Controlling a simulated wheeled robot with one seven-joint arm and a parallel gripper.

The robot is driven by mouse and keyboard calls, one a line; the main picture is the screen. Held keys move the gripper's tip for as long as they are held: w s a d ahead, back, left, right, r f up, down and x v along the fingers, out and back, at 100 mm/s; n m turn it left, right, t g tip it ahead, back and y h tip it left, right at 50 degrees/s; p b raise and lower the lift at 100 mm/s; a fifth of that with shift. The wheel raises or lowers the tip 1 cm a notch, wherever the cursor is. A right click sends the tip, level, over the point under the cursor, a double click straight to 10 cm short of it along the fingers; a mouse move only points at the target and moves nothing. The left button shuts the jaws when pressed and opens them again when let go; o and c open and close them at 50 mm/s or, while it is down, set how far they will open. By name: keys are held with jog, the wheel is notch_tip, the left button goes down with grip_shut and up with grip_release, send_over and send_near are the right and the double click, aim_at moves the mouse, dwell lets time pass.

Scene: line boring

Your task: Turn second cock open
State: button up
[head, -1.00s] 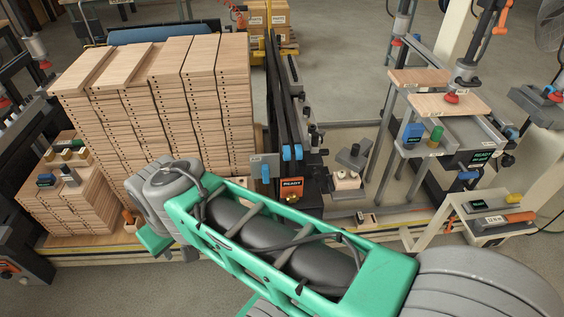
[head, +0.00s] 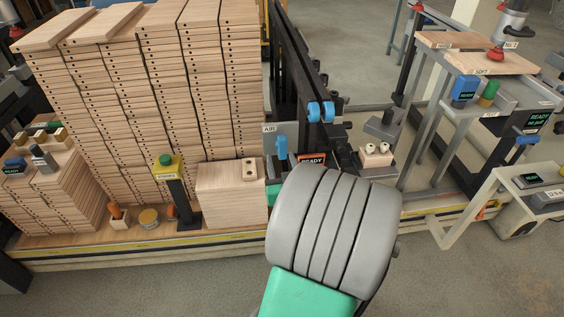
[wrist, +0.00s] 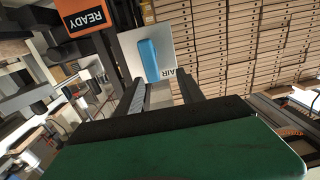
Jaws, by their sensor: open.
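A blue cock handle (head: 282,148) stands upright on a light grey panel (head: 270,130) marked AIR. In the wrist view the blue handle (wrist: 149,60) shows upright on its panel (wrist: 128,42), with the AIR mark upside down. My gripper (wrist: 160,88) is open and empty, its two dark fingers pointing at the panel. The handle's lower part lies roughly between the fingertips in the picture; I cannot tell the remaining depth, and no contact shows. In the head view my arm's grey link hides the gripper. I cannot tell which cock counts as second.
An orange READY sign (head: 311,160) is close beside the panel; it shows in the wrist view (wrist: 84,20). Tall board stacks (head: 150,90) stand left, with a green-buttoned post (head: 176,195) in front.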

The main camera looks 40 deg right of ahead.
aim_at(283, 145)
jog(key=shift+s+d+r+m+h+p, duration=0.1)
jog(key=shift+d+m+h+p, duration=0.15)
jog(key=shift+d, duration=0.15)
jog(key=shift+s+d+r+m+h+p, duration=0.1)
jog(key=shift+d+m+h+p, duration=0.05)
jog(key=shift+d+h, duration=0.15)
jog(key=p+x, duration=0.2)
jog(key=x, duration=0.5)
jog(key=shift+w+f+p, duration=0.1)
jog(key=shift+f+p, duration=0.1)
jog(key=shift+p, duration=0.1)
jog(key=shift+y, duration=0.25)
grip_shut()
